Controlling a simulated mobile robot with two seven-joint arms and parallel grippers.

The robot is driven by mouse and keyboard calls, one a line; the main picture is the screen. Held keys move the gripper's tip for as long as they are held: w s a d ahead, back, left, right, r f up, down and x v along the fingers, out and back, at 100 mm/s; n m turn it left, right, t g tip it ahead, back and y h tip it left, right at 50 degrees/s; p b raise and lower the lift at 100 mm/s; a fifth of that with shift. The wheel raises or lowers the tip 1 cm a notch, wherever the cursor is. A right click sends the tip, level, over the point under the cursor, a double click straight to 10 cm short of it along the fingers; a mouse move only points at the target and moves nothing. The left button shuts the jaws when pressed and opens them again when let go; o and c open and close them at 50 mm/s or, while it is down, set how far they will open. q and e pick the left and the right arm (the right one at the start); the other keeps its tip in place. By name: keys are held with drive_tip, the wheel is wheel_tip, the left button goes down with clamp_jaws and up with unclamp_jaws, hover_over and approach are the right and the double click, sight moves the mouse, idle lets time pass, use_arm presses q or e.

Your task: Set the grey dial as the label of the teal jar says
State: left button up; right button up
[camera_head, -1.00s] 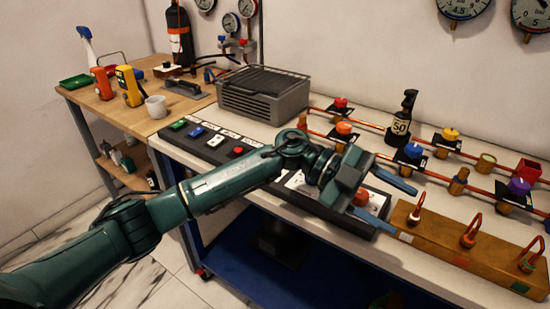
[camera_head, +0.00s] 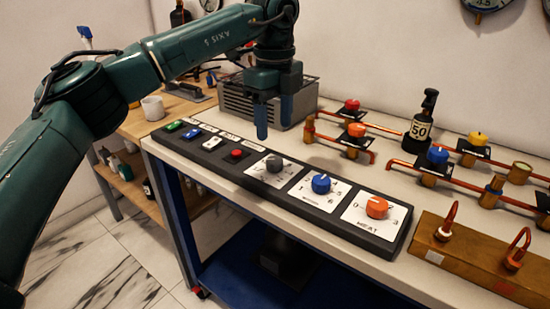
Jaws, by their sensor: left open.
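The grey dial (camera_head: 274,163) sits on a white scale plate, left of a blue dial (camera_head: 321,183) and an orange-red dial (camera_head: 377,207) on the black control panel (camera_head: 225,170). The marks around the grey dial are too small to read. My left gripper (camera_head: 274,118) is open and empty, pointing down. It shows just above the grey dial in the picture, apart from it. No teal jar shows in this view. My right gripper is not in view.
A grey ribbed box (camera_head: 236,103) stands behind my left gripper. Copper pipes with coloured valve knobs and a black bottle (camera_head: 421,122) labelled 50 stand at the back right. A brass block (camera_head: 480,262) with copper loops lies at the front right.

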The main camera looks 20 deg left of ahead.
sight(275, 160)
use_arm(q)
wheel_tip(275, 160, down, 8)
drive_tip(key=shift+f+b, duration=0.1)
drive_tip(key=shift+b, duration=0.35)
drive_tip(key=c, duration=1)
drive_tip(key=shift+m, duration=0.3)
